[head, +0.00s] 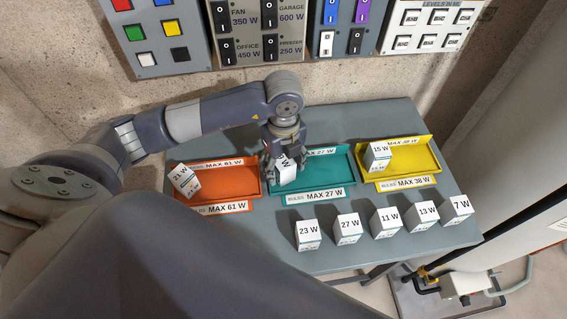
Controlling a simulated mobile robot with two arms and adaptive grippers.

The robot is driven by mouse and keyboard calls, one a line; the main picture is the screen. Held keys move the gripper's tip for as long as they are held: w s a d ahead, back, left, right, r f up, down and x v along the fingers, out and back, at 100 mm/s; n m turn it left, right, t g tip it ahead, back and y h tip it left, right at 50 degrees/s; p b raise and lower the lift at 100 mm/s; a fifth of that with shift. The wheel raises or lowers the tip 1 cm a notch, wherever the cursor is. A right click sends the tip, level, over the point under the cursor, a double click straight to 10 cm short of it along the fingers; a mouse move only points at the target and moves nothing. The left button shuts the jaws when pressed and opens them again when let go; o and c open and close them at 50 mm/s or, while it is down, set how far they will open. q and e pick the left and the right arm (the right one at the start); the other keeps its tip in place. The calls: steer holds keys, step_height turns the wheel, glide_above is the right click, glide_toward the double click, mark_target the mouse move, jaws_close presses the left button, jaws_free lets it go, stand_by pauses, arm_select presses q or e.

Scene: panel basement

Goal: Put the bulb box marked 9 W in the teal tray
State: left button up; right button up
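The teal tray (314,185) marked MAX 27 W sits in the middle of the grey table. My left gripper (284,158) is over the left part of this tray, pointing down. Its fingers are closed around a white bulb box (287,174). The number on this box is partly covered by the gripper; only part of a label ending in W shows. I cannot tell whether the box touches the tray floor. No other box shows in the teal tray. My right gripper is not in view.
The orange tray (233,179) holds a 21 W box (186,181). The yellow tray (415,157) holds a 15 W box (378,155). Along the front stand boxes marked 23 W (307,236), 27 W (347,228), 11 W (386,222), 13 W (420,216) and 7 W (456,208). Switch panels hang behind.

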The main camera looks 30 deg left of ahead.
mark_target(284, 161)
arm_select(q)
steer(key=shift+r, duration=0.1)
steer(key=shift+r, duration=0.2)
steer(key=shift+w+r, duration=0.1)
steer(key=shift+r, duration=0.3)
step_height(284, 161, up, 10)
steer(key=shift+f+b, duration=0.1)
steer(key=shift+b, duration=0.9)
steer(key=shift+r, duration=0.6)
steer(key=shift+f, duration=0.1)
